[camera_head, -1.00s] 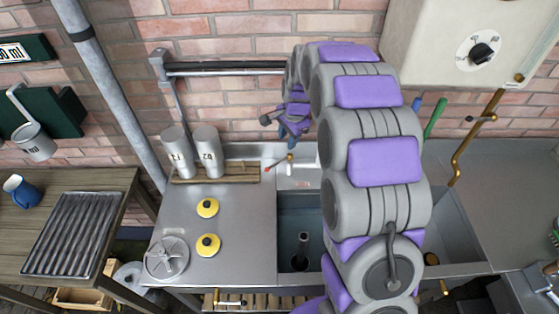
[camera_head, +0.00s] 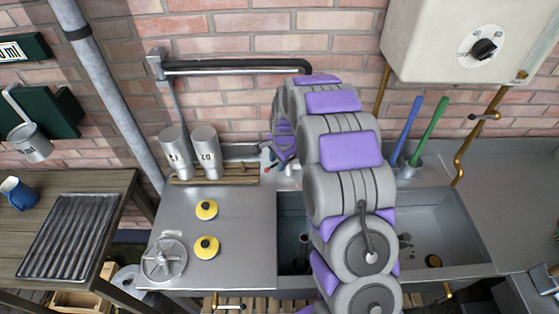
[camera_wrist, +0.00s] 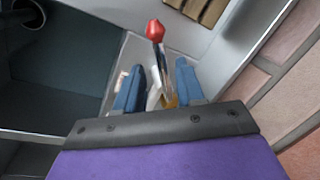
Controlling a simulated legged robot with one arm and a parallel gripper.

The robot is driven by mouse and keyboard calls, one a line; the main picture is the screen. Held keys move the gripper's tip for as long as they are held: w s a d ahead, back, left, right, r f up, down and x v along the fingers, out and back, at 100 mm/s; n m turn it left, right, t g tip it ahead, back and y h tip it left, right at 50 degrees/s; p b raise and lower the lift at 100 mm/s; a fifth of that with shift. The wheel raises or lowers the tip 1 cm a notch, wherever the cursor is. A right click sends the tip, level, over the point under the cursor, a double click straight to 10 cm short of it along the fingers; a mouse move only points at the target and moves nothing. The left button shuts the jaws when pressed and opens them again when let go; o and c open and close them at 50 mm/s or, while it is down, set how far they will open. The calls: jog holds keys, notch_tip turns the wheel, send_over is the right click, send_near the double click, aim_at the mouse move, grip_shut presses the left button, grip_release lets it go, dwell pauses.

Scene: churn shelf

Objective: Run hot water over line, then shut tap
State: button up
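A lever with a red knob (camera_wrist: 155,30) stands at the back of the sink in the wrist view. Its stem runs down between the two blue fingers of my gripper (camera_wrist: 158,72). The fingers are apart on either side of it, and I cannot tell whether they touch it. In the head view a small red spot of the lever (camera_head: 270,168) shows left of my gripper, and my arm hides much of the tap. The sink (camera_head: 455,225) has a dark upright pipe (camera_head: 303,246) in its left basin. No running water is visible. I cannot identify the line.
Two metal cups (camera_head: 204,152) stand on a wooden rack (camera_head: 215,181) left of the tap. Two yellow discs (camera_head: 206,209) lie on the steel counter (camera_head: 240,230). A white heater (camera_head: 440,40) hangs at upper right. Blue and green handles (camera_head: 433,130) stand behind the sink.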

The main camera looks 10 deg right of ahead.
jog(key=shift+a, duration=1.1)
jog(key=shift+c, duration=0.5)
jog(key=shift+a, duration=0.2)
jog(key=shift+c, duration=0.7)
jog(key=shift+d, duration=0.15)
jog(key=shift+c, duration=0.8)
jog(key=shift+d, duration=1.15)
grip_shut()
jog(key=shift+a, duration=0.35)
